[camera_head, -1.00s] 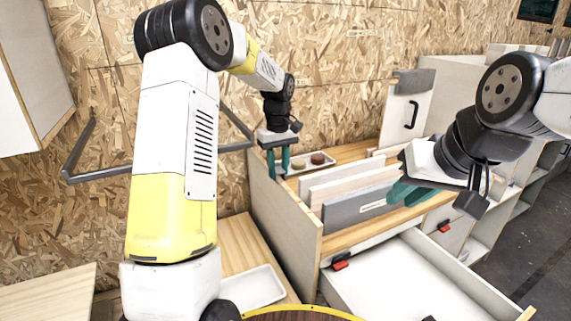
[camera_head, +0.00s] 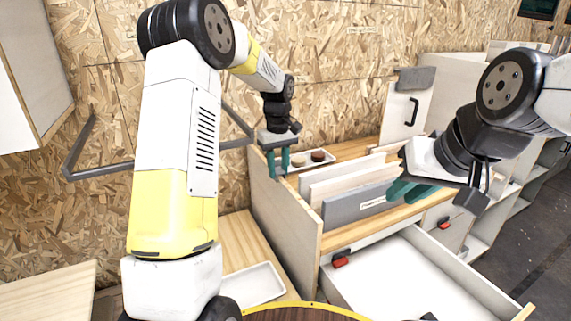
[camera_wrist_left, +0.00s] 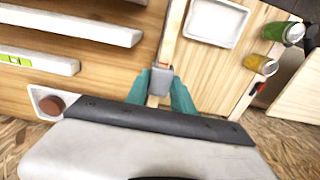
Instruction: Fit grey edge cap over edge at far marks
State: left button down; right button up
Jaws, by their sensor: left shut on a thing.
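My left gripper (camera_head: 279,173) is at the far end of the wooden side panel (camera_head: 285,210), over its top edge. In the left wrist view its teal fingers (camera_wrist_left: 161,92) are shut on the small grey edge cap (camera_wrist_left: 161,79). The cap lies in line with the panel's narrow edge (camera_wrist_left: 174,32); I cannot tell whether it is fully down over it. A faint reddish mark shows beside the cap.
Upright boards (camera_head: 345,188) stand inside the cabinet, right of the panel. An open drawer (camera_head: 395,275) juts out in front. A white tray (camera_head: 255,284) lies left of the panel. Green (camera_wrist_left: 280,32) and yellow (camera_wrist_left: 262,65) jars stand nearby.

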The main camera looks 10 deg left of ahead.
pick_arm(q)
jog(key=shift+f, duration=0.2)
jog(key=c, duration=1)
grip_release()
jog(key=shift+r, duration=0.1)
notch_tip(320, 180, up, 8)
jog(key=shift+f, duration=0.2)
